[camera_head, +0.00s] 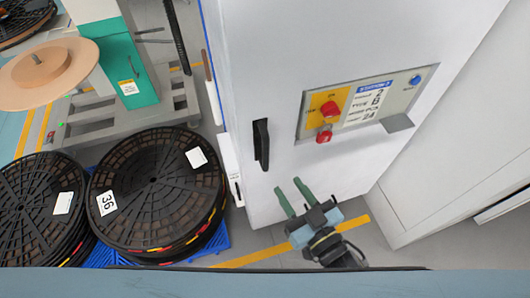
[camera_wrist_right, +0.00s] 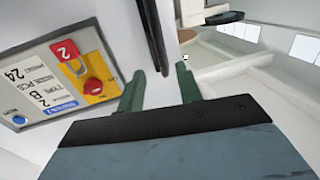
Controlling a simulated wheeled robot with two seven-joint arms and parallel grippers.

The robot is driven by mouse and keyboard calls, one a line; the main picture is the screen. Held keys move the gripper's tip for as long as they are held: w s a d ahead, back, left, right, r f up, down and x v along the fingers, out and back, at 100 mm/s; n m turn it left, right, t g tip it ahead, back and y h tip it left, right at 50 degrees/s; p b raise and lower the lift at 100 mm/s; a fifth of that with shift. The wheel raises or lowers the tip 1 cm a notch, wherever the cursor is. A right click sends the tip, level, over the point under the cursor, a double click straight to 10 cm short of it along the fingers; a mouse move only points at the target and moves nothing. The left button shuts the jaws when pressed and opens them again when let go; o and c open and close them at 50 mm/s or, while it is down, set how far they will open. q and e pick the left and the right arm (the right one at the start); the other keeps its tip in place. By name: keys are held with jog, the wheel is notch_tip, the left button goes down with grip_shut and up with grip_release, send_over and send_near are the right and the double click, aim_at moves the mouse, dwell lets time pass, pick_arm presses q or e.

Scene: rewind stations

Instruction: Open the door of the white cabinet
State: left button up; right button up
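The white cabinet (camera_head: 265,60) stands in the middle of the head view, its door closed. A black vertical handle (camera_head: 261,144) is on the left part of its front. My right gripper (camera_head: 291,191) is open, with two green fingers apart, below and to the right of the handle. In the right wrist view the gripper (camera_wrist_right: 160,90) points toward the handle (camera_wrist_right: 153,35), which shows beyond and between the fingertips. Nothing is between the fingers, and the gripper looks apart from the handle. My left gripper is in neither view.
A control panel (camera_head: 366,102) with red knobs and a blue button is on the cabinet front, right of the handle. Stacked black reels (camera_head: 155,190) on blue pallets stand at the left. A teal and white machine (camera_head: 125,65) is behind them. A white wall (camera_head: 450,150) is at the right.

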aim_at(268, 156)
jog(key=x, duration=1.2)
jog(key=shift+f+b, duration=0.1)
jog(key=shift+b, duration=0.3)
grip_shut()
